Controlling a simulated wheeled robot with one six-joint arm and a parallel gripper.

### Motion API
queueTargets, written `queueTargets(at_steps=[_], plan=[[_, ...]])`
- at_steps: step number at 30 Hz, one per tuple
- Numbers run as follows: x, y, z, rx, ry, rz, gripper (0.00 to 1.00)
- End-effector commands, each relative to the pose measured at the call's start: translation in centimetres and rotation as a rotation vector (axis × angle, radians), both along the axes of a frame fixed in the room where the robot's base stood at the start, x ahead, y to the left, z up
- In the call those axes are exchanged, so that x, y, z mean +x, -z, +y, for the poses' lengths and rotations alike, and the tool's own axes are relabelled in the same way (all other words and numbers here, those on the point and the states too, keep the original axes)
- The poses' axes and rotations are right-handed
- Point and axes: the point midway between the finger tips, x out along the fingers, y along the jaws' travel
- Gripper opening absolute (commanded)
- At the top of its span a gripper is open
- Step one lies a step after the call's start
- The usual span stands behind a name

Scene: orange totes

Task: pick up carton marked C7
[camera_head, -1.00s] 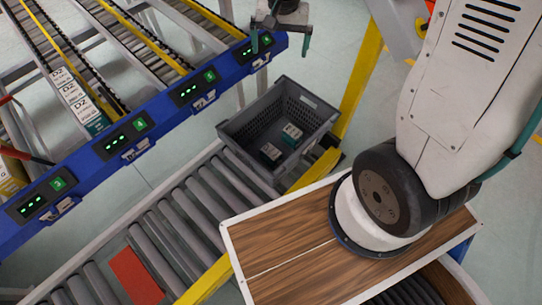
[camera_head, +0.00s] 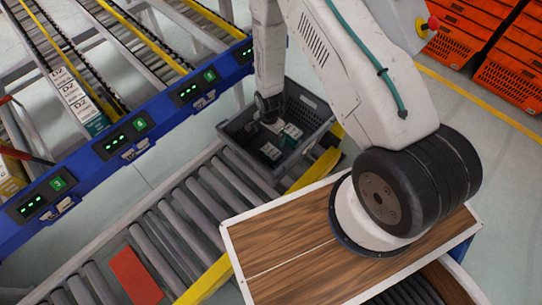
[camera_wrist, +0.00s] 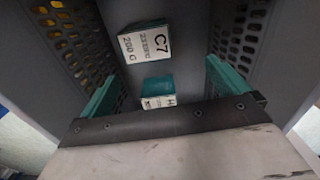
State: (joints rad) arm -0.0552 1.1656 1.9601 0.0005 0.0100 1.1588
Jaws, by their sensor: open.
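The carton marked C7 (camera_wrist: 146,43) lies in the grey tote (camera_head: 238,140), its white labelled face and a teal edge showing in the wrist view. A second teal and white carton (camera_wrist: 158,88) lies beside it, nearer my gripper, its label partly cut off by the gripper body. In the head view two cartons show in the tote, one (camera_head: 270,152) and another (camera_head: 292,131); their labels are too small to read. My gripper (camera_wrist: 162,80) is open and empty, its teal fingers apart, pointing down into the tote. The head view largely hides the fingers.
The tote's perforated walls (camera_wrist: 245,30) stand close on both sides of my gripper. A blue rack edge with green displays (camera_head: 125,140) is at the left. A roller conveyor (camera_head: 190,210) runs below the tote. Orange crates (camera_head: 515,70) stand at the upper right.

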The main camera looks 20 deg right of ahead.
Motion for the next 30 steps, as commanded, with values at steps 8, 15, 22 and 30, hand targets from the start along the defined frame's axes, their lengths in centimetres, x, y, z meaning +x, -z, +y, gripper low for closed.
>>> queueTargets(at_steps=[8, 15, 22, 30], plan=[[-2.2, 5.1, 0.0, -0.001, 0.063, 0.006, 1.00], [-2.3, 7.7, 0.1, -0.001, 0.065, 0.006, 1.00], [-2.7, 11.0, 0.4, -0.001, 0.064, 0.009, 1.00], [-2.5, 12.8, 0.4, 0.000, 0.064, 0.005, 1.00]])
